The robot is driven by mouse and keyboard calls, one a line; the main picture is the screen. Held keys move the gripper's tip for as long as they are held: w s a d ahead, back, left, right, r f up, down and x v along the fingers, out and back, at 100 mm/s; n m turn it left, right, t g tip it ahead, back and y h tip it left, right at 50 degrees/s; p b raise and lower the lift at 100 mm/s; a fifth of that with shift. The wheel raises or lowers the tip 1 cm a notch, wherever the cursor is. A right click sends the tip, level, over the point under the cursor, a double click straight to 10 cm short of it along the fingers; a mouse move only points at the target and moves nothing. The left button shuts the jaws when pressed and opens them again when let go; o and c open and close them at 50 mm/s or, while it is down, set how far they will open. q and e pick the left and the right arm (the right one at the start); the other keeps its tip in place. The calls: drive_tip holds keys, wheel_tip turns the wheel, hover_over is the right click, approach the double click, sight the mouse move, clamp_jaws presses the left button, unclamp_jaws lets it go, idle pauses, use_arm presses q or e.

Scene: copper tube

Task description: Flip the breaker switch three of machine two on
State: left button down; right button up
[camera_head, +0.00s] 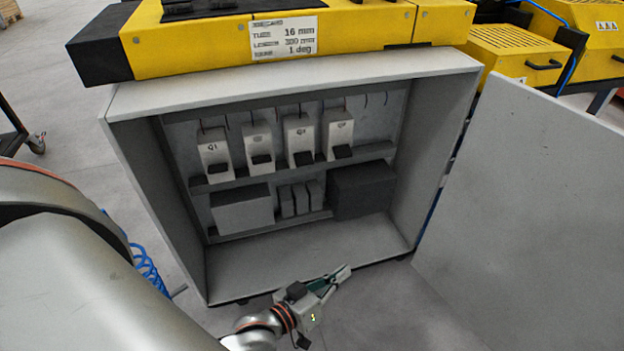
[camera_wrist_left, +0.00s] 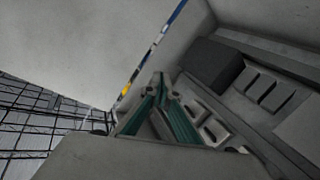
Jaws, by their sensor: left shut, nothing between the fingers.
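Inside the open grey cabinet (camera_head: 128,97), a row of several white breakers with black levers stands on the upper rail in the head view. The third breaker from the left (camera_head: 299,130) has its black lever (camera_head: 304,158) at its lower end; whether it is on or off is hard to tell. The leftmost breaker (camera_head: 212,148) reads Q1. My left gripper (camera_head: 344,274) is shut and empty, low in front of the cabinet's lower opening, well below the breakers. Its closed fingers also show in the left wrist view (camera_wrist_left: 158,88). My right gripper is out of view.
The cabinet door (camera_head: 530,210) stands open at the right. A lower rail holds a grey box (camera_head: 242,210), small grey blocks (camera_head: 301,198) and a dark box (camera_head: 362,190). A yellow machine (camera_head: 205,38) sits on top. Floor is clear in front.

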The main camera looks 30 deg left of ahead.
use_arm(q)
drive_tip(key=w+a+r+n+t+y+b, duration=0.2)
drive_tip(key=w+a+n+t+y+b, duration=0.25)
drive_tip(key=w+n+t+b, duration=0.65)
drive_tip(key=w+a+f+n+g+y+b, duration=0.2)
drive_tip(key=a+n+y, duration=0.3)
drive_tip(key=n, duration=0.6)
drive_tip(key=w+a+f+n+g+y+b, duration=0.2)
drive_tip(key=a+n+g+y+b, duration=0.1)
drive_tip(key=n+y, duration=0.5)
drive_tip(key=w+a+f+n+g+y+b, duration=0.2)
drive_tip(key=a+n+y, duration=0.4)
drive_tip(key=n, duration=0.8)
drive_tip(key=a+f+g+b, duration=0.1)
drive_tip(key=g, duration=0.1)
drive_tip(key=shift+a+g, duration=0.15)
drive_tip(key=shift+g, duration=0.25)
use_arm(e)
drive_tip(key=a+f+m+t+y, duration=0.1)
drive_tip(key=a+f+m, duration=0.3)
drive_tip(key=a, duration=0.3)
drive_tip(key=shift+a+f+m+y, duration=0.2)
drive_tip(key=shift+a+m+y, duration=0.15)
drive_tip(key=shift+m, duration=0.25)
use_arm(q)
drive_tip(key=shift+y, duration=0.25)
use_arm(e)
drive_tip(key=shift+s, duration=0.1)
